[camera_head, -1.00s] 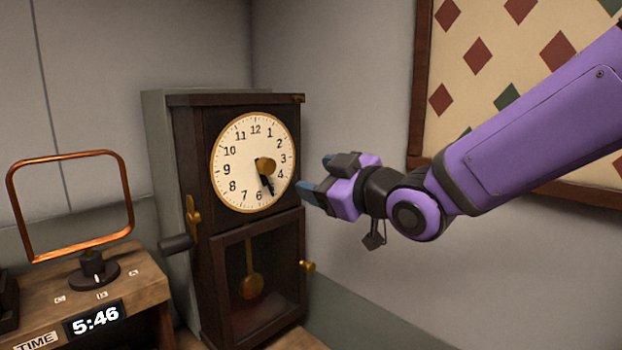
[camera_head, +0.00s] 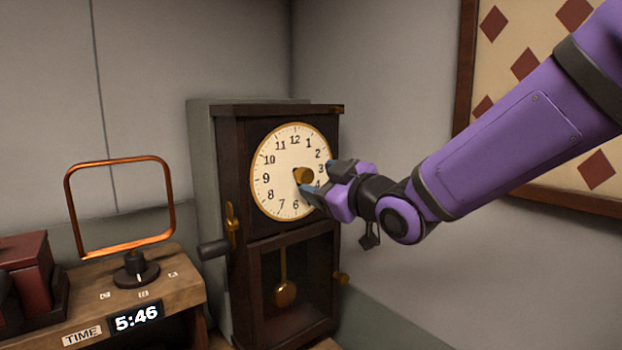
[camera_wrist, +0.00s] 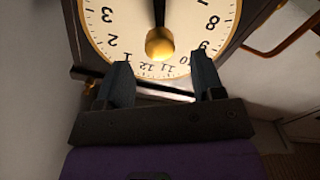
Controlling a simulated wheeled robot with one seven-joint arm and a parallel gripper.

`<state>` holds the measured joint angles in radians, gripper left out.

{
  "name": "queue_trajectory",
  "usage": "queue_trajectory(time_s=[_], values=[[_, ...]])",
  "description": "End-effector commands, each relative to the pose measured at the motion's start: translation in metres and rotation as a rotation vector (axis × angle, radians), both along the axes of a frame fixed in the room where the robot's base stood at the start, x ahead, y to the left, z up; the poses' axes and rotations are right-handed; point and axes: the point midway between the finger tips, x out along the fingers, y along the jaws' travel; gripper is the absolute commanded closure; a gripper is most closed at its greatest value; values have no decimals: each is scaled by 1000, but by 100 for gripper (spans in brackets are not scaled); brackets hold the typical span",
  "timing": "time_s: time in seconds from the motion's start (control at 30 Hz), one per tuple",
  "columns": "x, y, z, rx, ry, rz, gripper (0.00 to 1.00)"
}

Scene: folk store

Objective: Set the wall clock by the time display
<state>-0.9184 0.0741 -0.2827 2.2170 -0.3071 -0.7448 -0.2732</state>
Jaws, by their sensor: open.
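The wall clock (camera_head: 278,190) is a dark wooden case with a round cream dial, set against the wall. A brass knob (camera_head: 304,176) sticks out of the dial's centre; it also shows in the wrist view (camera_wrist: 160,43). There a dark hand (camera_wrist: 159,13) runs from the knob toward the 6 side; the hands' exact positions are partly hidden. My gripper (camera_head: 319,178) is open in front of the dial's right side. In the wrist view its blue fingertips (camera_wrist: 159,58) lie on either side of the knob, apart from it.
A brass key-like handle (camera_head: 232,226) and a dark grip (camera_head: 213,248) stick out from the case's left side. A pendulum (camera_head: 285,293) hangs behind the lower door, which has a brass knob (camera_head: 342,278).

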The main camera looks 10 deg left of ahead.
Motion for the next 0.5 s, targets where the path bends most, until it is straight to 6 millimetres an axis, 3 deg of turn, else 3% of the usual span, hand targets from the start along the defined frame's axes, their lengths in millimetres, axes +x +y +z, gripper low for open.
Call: queue_trajectory(time_s=[0.37, 0.5], values=[[22, 25, 0, 0, -1, 1, 38], [22, 24, 1, 1, -1, 0, 38]])
